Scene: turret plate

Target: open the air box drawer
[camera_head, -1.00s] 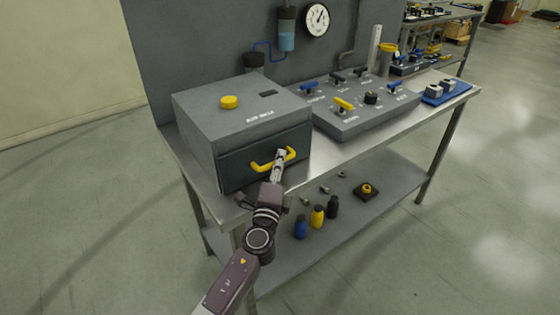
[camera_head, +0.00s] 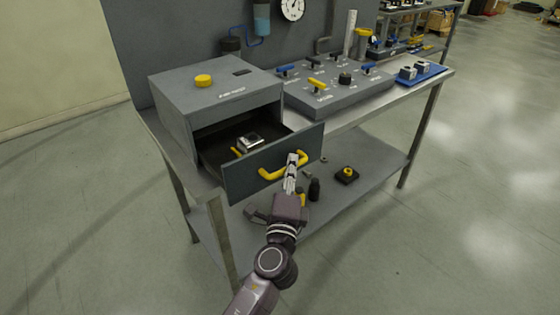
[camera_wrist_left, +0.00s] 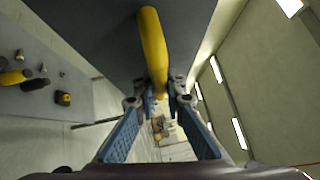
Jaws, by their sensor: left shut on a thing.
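The air box (camera_head: 205,98) is a grey box with a yellow button on top, at the left end of the metal bench. Its drawer (camera_head: 240,183) is pulled well out of the front, and its dark inside shows. A small silver item (camera_head: 250,142) and a yellow item (camera_head: 236,152) lie in the drawer. My left gripper (camera_head: 292,160) is shut on the yellow drawer handle (camera_head: 270,174), toward its right side. In the left wrist view the yellow handle (camera_wrist_left: 152,45) runs between the two blue-padded fingers (camera_wrist_left: 160,100). My right gripper is not in view.
A grey valve panel (camera_head: 335,90) with blue and yellow levers stands right of the box. A blue tray (camera_head: 418,74) lies at the bench's right end. The lower shelf (camera_head: 375,160) holds a black and yellow item (camera_head: 347,174) and a black bottle (camera_head: 314,190).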

